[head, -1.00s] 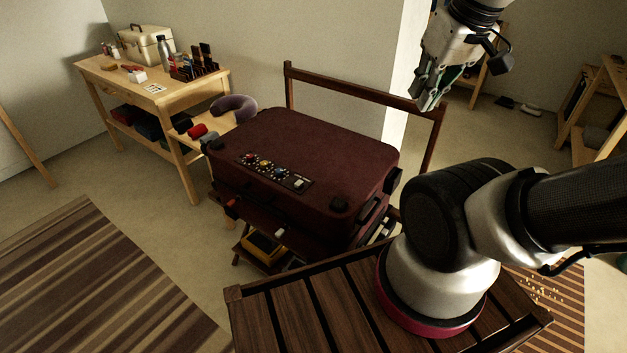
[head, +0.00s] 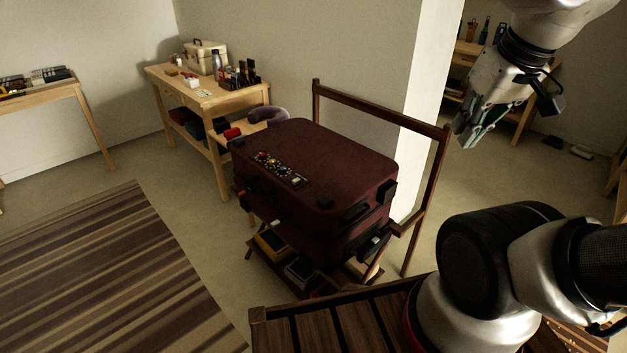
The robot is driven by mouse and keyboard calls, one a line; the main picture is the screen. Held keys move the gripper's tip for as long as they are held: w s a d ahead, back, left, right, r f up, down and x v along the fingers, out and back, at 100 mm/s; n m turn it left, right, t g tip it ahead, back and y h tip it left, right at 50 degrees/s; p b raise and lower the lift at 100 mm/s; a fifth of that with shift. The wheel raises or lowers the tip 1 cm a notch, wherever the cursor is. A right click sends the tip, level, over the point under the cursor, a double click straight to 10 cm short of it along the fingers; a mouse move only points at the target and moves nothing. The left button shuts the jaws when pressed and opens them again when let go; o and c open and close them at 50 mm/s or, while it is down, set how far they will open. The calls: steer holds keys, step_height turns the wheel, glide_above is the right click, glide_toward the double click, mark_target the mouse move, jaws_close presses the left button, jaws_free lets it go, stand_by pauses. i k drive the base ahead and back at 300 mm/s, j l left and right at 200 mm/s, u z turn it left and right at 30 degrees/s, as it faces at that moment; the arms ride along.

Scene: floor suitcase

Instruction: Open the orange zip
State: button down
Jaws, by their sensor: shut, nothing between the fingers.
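A dark maroon suitcase (head: 325,170) lies flat and closed on a wooden rack, in the middle of the head view. A dark panel with several small coloured items (head: 280,168) is on its lid. I cannot make out an orange zip pull; a small orange-red spot (head: 242,193) shows at the suitcase's left front side, too small to identify. My gripper (head: 468,132) is shut and empty, up in the air to the right of the suitcase and apart from it.
The rack's back rail (head: 380,108) rises behind the suitcase, between it and my gripper. A wooden bench (head: 205,97) with a cream case (head: 205,57) stands behind left. A striped rug (head: 100,270) lies on open floor at left. A white wall end (head: 425,85) stands behind the rack.

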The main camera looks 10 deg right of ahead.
mark_target(243, 193)
steer(key=i+j, duration=0.15)
steer(key=j, duration=0.2)
steer(key=i+j, duration=0.15)
steer(key=j, duration=0.15)
steer(key=i+j, duration=0.15)
steer(key=j, duration=0.2)
steer(key=i+j, duration=0.15)
steer(key=j, duration=0.15)
